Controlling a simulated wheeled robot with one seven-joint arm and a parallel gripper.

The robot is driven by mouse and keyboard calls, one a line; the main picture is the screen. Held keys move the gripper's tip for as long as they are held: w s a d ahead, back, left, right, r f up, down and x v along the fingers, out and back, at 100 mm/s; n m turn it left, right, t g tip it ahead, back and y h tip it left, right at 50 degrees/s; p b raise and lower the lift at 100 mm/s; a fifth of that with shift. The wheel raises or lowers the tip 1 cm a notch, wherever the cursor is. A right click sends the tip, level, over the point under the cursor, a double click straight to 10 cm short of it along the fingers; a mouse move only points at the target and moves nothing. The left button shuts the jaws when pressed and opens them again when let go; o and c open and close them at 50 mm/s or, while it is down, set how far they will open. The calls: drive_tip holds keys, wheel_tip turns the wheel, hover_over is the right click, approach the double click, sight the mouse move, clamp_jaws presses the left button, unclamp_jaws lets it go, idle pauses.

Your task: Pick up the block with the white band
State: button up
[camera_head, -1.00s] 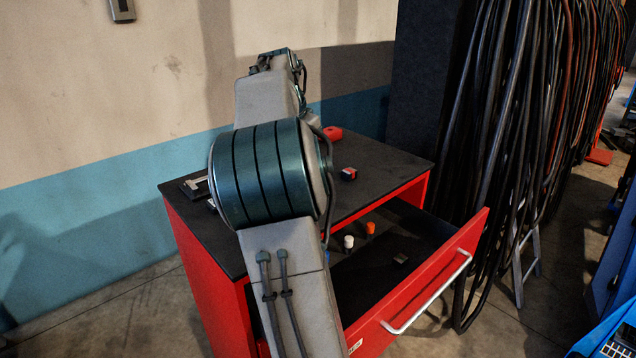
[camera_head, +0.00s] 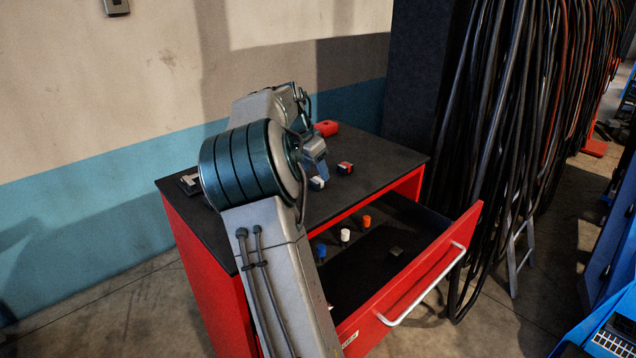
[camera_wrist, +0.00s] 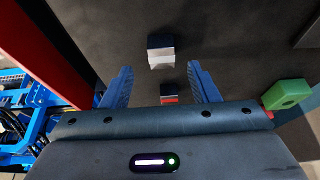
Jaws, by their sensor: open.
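The block with the white band (camera_wrist: 161,58) lies on the dark tabletop, ahead of and between my fingertips in the wrist view, with a dark blue part above its white part. My gripper (camera_wrist: 162,78) is open, its two blue fingers apart with nothing held. A second dark block with a red band (camera_wrist: 168,95) shows nearer the palm, between the fingers and partly hidden by the gripper body. In the head view a white and blue block (camera_head: 316,184) is just below my wrist, and a red, white and dark block (camera_head: 345,168) is to its right.
The black-topped red cabinet (camera_head: 385,155) has its drawer (camera_head: 420,285) pulled open, holding blue, white and orange pegs. A red object (camera_head: 327,128) lies at the back of the top. A green object (camera_wrist: 288,95) is beside my gripper. Hanging cables (camera_head: 510,130) are at right.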

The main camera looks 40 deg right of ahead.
sight(318, 179)
drive_tip(key=shift+x, duration=1.75)
drive_tip(key=shift+w+a, duration=0.1)
drive_tip(key=shift+a, duration=0.05)
clamp_jaws()
